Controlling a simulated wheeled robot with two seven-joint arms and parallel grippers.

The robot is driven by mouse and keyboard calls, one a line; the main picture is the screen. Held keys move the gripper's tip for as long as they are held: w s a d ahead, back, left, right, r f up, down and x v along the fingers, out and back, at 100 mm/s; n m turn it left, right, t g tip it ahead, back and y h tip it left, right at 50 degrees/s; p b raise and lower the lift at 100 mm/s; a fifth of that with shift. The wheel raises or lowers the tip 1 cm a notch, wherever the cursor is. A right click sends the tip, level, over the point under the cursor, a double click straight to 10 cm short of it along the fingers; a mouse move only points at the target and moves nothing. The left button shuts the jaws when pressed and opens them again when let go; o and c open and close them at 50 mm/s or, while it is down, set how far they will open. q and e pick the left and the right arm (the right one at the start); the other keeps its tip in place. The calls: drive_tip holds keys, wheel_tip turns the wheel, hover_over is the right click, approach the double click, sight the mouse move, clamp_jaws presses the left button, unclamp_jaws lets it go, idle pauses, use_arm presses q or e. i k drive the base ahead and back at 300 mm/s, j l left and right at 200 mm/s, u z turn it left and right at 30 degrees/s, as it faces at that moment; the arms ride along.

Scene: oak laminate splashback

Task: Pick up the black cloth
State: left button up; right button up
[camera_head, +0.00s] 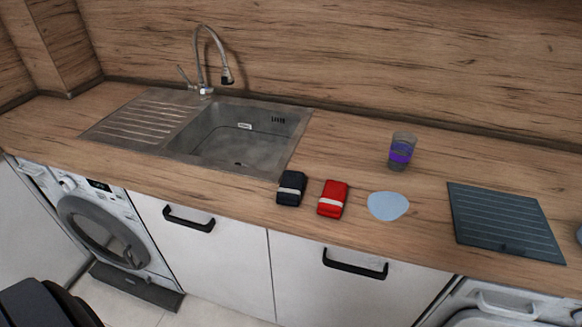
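The black cloth (290,196) lies on the wooden worktop near its front edge, just right of the sink's front corner. It is a small folded bundle with a pale band around its middle. A red bundle (330,207) of the same form, also with a pale band, lies close to its right with a narrow gap between. A dark rounded part at the bottom left corner looks like part of my own arm. Neither gripper shows in the view, and nothing touches the black cloth.
A steel sink (295,142) with drainer and tap (203,60) is set in the worktop at left. Right of the bundles are a pale blue disc (388,206), a clear cup with a purple band (402,150) and a dark ribbed board (505,222). Drawer handles (355,264) project below.

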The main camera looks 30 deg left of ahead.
sight(289, 194)
drive_tip(key=j+z, duration=0.2)
drive_tip(key=j, duration=0.25)
drive_tip(key=j+z, duration=0.2)
drive_tip(key=j, duration=0.25)
drive_tip(key=k+j+z, duration=0.2)
drive_tip(key=j, duration=0.25)
drive_tip(key=j+z, duration=0.2)
drive_tip(key=j, duration=0.25)
drive_tip(key=k+j+z, duration=0.2)
drive_tip(key=j, duration=0.25)
drive_tip(key=i, duration=0.05)
